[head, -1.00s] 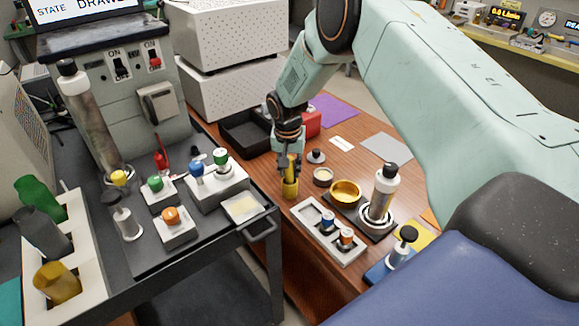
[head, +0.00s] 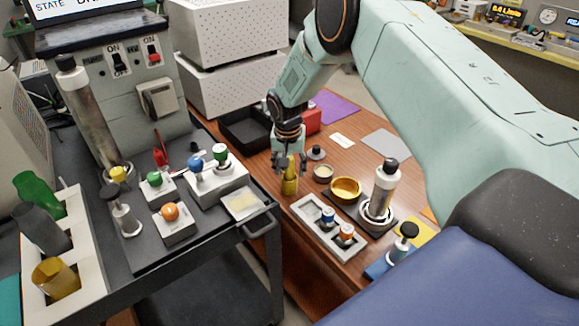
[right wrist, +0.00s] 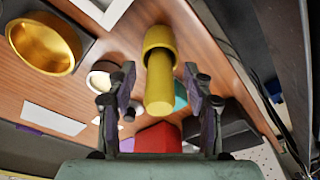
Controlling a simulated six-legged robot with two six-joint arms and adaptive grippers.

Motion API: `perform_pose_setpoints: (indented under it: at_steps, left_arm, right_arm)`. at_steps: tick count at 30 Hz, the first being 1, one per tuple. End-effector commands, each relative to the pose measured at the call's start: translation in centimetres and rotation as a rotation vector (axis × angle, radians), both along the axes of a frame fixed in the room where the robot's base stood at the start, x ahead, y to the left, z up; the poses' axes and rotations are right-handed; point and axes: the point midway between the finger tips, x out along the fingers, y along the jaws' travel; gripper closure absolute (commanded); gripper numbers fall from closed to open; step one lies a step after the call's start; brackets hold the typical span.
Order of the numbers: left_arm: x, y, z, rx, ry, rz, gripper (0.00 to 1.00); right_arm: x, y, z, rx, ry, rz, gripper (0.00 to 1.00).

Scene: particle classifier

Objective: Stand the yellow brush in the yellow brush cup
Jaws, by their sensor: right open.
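The yellow brush (right wrist: 159,88) stands in the yellow brush cup (right wrist: 160,40) on the wooden table. In the head view the cup (head: 290,187) sits near the table's left edge, with the brush (head: 291,166) rising from it. My right gripper (head: 288,163) is above the cup around the brush's upper part. In the right wrist view the right gripper (right wrist: 158,108) is open, with one finger on each side of the brush and gaps between. The brush's lower end is hidden in the cup. My left gripper is not in view.
A black bin (head: 243,131) and a red box (head: 312,121) lie behind. A dark cart (head: 190,235) is at left.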

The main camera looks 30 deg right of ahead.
Motion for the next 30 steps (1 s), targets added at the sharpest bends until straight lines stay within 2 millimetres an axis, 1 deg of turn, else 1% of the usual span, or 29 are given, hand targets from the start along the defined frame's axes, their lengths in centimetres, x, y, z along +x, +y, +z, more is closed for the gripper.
perform_pose_setpoints:
  at_steps: [5,8,11,15,21,25,30]
  left_arm:
    - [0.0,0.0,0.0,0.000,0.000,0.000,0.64]
    - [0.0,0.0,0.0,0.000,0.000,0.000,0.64]
    - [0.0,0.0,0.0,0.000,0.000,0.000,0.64]
    - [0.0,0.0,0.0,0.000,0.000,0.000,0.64]
    - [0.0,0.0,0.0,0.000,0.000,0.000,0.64]
    - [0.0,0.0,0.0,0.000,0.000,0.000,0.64]
    - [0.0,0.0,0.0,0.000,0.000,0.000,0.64]
  right_arm:
    - [0.0,0.0,0.2,0.000,0.000,0.000,0.49]
    - [0.0,0.1,1.0,0.001,-0.002,0.000,0.49]
    - [-0.2,0.3,2.5,0.001,-0.002,0.001,0.49]
    - [-0.5,0.6,5.5,0.001,-0.005,0.001,0.49]
    - [-1.0,1.0,9.2,0.000,-0.003,0.000,0.49]
    - [-1.2,1.2,10.8,0.000,-0.002,-0.001,0.49]
    - [-1.4,1.3,11.8,0.000,0.000,0.000,0.49]
